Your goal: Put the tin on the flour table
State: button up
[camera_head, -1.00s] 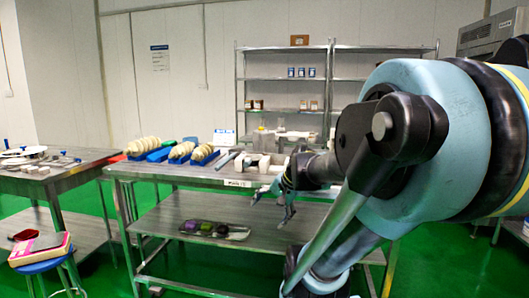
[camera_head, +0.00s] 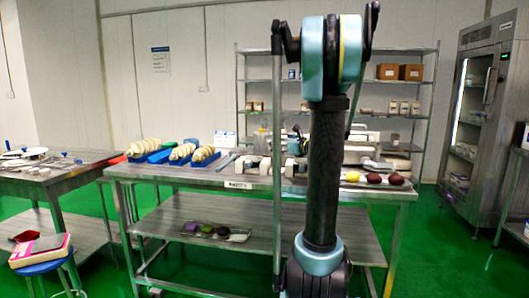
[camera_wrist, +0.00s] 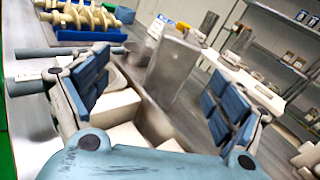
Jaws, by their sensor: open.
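My gripper (camera_wrist: 156,98) is open in the wrist view, its two blue-padded fingers wide apart with nothing between them held. It is over the machine on the central table (camera_head: 150,173), facing the grey hopper (camera_wrist: 172,75). In the head view it is mostly hidden behind my upright arm. I cannot tell which thing is the tin; small containers with blue labels (camera_wrist: 300,16) stand on the rear shelf. Which table is the flour table is also unclear; the sign on the central table is too small to read.
Blue trays of dough pieces (camera_head: 149,156) stand on the central table's left. Red and yellow balls (camera_head: 374,178) lie at its right. A left table (camera_head: 60,178) holds utensils. Steel shelves (camera_head: 343,47) and a glass-door cabinet (camera_head: 478,110) stand behind.

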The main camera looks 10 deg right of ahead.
aim_at(270, 135)
jog(key=w+a, duration=0.1)
jog(key=w, duration=0.3)
jog(key=w+a+m, duration=0.1)
jog(key=w, duration=0.2)
jog(key=w+m+t, duration=0.1)
jog(key=w, duration=0.3)
jog(key=shift+w+a+r, duration=0.35)
jog(key=shift+a+r, duration=0.05)
jog(key=shift+x, duration=3.2)
jog(key=shift+d+f, duration=0.15)
jog(key=shift+d, duration=0.05)
jog(key=c, duration=2.1)
grip_shut()
jog(key=shift+w, duration=0.1)
